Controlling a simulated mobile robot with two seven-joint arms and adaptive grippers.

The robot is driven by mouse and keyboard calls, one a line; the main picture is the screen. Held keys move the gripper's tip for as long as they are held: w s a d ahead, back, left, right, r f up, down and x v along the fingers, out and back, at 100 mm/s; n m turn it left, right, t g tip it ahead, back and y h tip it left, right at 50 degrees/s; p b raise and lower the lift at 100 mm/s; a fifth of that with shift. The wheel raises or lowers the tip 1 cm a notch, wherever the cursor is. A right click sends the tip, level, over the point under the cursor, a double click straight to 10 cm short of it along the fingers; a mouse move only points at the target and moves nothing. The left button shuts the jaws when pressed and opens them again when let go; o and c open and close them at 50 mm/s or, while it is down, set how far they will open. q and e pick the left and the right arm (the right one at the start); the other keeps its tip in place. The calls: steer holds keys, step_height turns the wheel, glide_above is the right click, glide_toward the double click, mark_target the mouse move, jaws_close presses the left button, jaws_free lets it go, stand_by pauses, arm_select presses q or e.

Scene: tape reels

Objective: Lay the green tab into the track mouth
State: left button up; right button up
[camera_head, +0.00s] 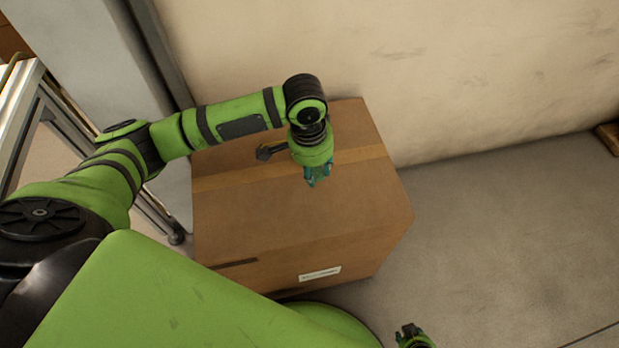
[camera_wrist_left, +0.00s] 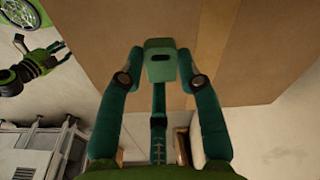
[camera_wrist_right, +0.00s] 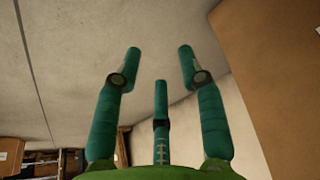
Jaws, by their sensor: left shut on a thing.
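The green tab (camera_wrist_left: 160,62) is a small pale-green piece with a dark slot in it. In the left wrist view it sits between the fingertips of my left gripper (camera_head: 317,177), which is shut on it. In the head view that gripper hangs over the top of a large cardboard box, and the tab is too small to make out. My right gripper (camera_head: 411,336) is at the bottom edge of the head view. The right wrist view shows its fingers (camera_wrist_right: 159,62) spread and empty. I cannot make out a track mouth in any view.
The cardboard box (camera_head: 300,225) stands on the concrete floor (camera_head: 490,240) against a pale wall (camera_head: 440,80). A metal-framed table or rack (camera_head: 40,110) stands at the left.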

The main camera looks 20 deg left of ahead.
arm_select(q)
steer(key=shift+w+a+f, duration=0.15)
steer(key=shift+a+f, duration=0.35)
steer(key=shift+a, duration=0.15)
steer(key=shift+f+b, duration=0.6)
steer(key=shift+f, duration=1.3)
steer(key=shift+f, duration=0.1)
steer(key=o, duration=0.7)
